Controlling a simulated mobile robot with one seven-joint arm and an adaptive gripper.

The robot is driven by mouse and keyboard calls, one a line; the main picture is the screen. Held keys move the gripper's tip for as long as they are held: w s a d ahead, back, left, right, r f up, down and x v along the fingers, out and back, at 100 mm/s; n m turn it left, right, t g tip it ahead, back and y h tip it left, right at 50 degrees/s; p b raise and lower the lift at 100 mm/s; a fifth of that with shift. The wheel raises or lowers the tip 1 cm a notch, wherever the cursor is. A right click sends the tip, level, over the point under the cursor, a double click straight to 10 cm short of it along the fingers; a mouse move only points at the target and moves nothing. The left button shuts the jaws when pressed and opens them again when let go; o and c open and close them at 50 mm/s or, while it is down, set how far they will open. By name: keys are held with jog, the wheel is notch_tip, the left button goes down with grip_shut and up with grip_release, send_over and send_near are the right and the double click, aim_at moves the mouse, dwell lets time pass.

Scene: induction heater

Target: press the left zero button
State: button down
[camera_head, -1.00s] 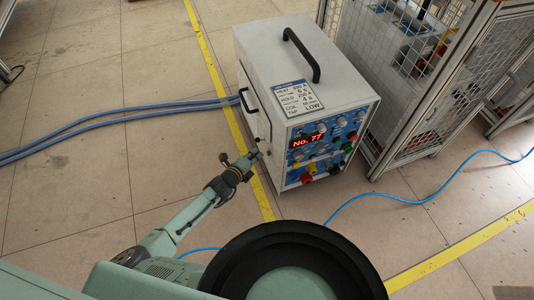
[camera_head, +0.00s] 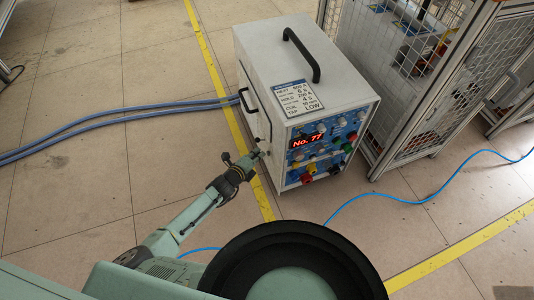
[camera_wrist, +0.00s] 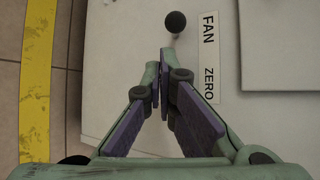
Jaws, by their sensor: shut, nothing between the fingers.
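The induction heater (camera_head: 300,80) is a light grey box with a black top handle and a lit "No. 77" display. In the wrist view its pale side panel (camera_wrist: 270,125) carries a white label strip with the words FAN and ZERO (camera_wrist: 209,85). A round black knob (camera_wrist: 175,21) sits beside FAN. My gripper (camera_wrist: 160,68) is shut and empty, its fingertips over the panel just left of ZERO. No button shows beside ZERO; the fingers cover that spot. In the head view my gripper (camera_head: 255,154) is at the heater's left side, near its front edge. I cannot tell whether it touches.
Blue hoses (camera_head: 120,113) run from the heater's left side across the floor. A yellow floor line (camera_head: 212,70) passes beside it. A mesh cage (camera_head: 415,95) stands close on the right, and a thin blue cable (camera_head: 400,198) lies in front. The floor at left is open.

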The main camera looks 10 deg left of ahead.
jog(key=shift+w+d, duration=0.25)
jog(key=shift+d, duration=0.15)
dwell(0.9)
jog(key=shift+s+a, duration=0.5)
jog(key=shift+a, duration=0.2)
jog(key=s+a, duration=0.2)
jog(key=a, duration=0.2)
jog(key=shift+s+a, duration=0.15)
jog(key=shift+s, duration=0.25)
dwell(0.8)
